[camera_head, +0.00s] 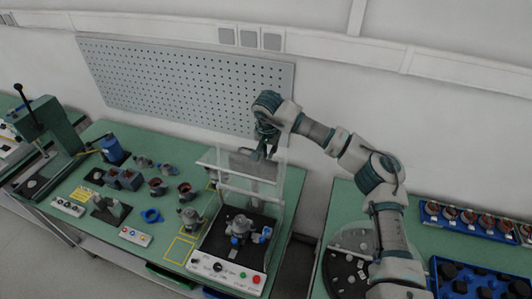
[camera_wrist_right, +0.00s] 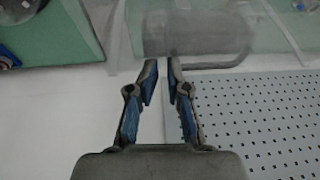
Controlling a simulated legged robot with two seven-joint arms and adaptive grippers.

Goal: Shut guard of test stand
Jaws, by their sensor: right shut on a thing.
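The test stand (camera_head: 206,262) is at the right end of the left green bench, with a white front panel of coloured buttons and a dark bed. Its clear guard (camera_head: 232,186) stands raised above the bed, with a pale frame bar. A grey metal part with blue pieces (camera_head: 240,226) sits on the bed below. My right gripper (camera_head: 266,152) reaches down to the guard's upper rear area and is shut on the guard. In the right wrist view its fingertips (camera_wrist_right: 162,68) are close together at the see-through guard; the exact grip point is unclear. My left gripper is out of view.
Several motor parts (camera_head: 158,186) and a blue ring (camera_head: 151,215) lie left of the stand. A green press (camera_head: 60,140) stands farther left. A perforated board (camera_head: 180,85) is on the wall behind. Blue trays (camera_head: 470,218) are on the right bench.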

